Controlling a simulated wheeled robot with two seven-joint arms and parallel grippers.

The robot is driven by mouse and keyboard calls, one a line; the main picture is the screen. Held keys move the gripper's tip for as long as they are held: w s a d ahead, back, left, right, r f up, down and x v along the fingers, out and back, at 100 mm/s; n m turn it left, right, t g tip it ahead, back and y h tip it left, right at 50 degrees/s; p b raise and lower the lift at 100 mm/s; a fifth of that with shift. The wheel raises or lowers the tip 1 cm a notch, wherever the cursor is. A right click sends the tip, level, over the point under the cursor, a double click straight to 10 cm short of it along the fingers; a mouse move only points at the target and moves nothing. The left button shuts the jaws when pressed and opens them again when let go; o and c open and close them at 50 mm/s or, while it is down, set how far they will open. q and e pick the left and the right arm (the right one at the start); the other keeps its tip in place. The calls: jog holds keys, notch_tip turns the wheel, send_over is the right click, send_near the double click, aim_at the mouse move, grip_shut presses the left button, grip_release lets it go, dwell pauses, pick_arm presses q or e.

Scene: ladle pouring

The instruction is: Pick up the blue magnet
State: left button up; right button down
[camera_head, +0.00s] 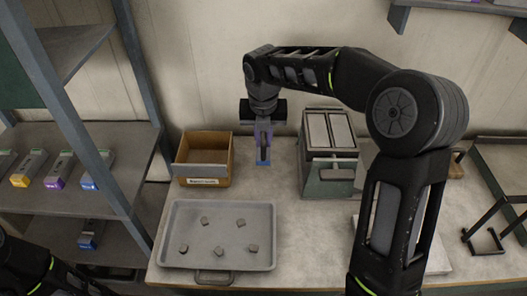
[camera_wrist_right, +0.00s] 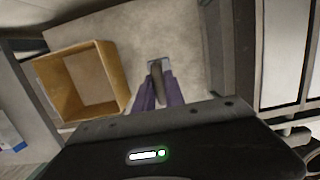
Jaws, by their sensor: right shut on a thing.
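My right gripper (camera_head: 263,140) reaches down over the table between the cardboard box and the grey-green case. Its purple fingers are shut on a small upright piece with a blue lower end, the blue magnet (camera_head: 263,163). In the right wrist view the fingers (camera_wrist_right: 160,90) close around a grey-brown upright part of the magnet (camera_wrist_right: 157,70). Whether its base touches the table is not clear. My left arm shows at the lower left of the head view, but its gripper is out of view.
An open cardboard box (camera_head: 203,183) stands left of my right gripper. A grey-green case (camera_head: 330,180) stands to its right. A metal tray (camera_head: 180,220) with several small grey blocks lies in front. A shelf (camera_head: 40,205) at the left holds devices with coloured ends.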

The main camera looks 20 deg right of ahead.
jog(key=shift+r, duration=1.8)
jog(key=shift+s+a+f, duration=0.1)
jog(key=shift+s+a, duration=0.05)
jog(key=shift+s, duration=0.05)
jog(key=s+a+b, duration=0.2)
jog(key=s+a, duration=0.4)
jog(key=s, duration=0.4)
jog(key=s+a+b, duration=0.2)
jog(key=s+a, duration=0.4)
jog(key=s, duration=0.5)
jog(key=shift+b, duration=0.4)
jog(key=shift+s+a, duration=0.1)
jog(key=shift+f+b, duration=0.75)
jog(key=shift+f, duration=0.3)
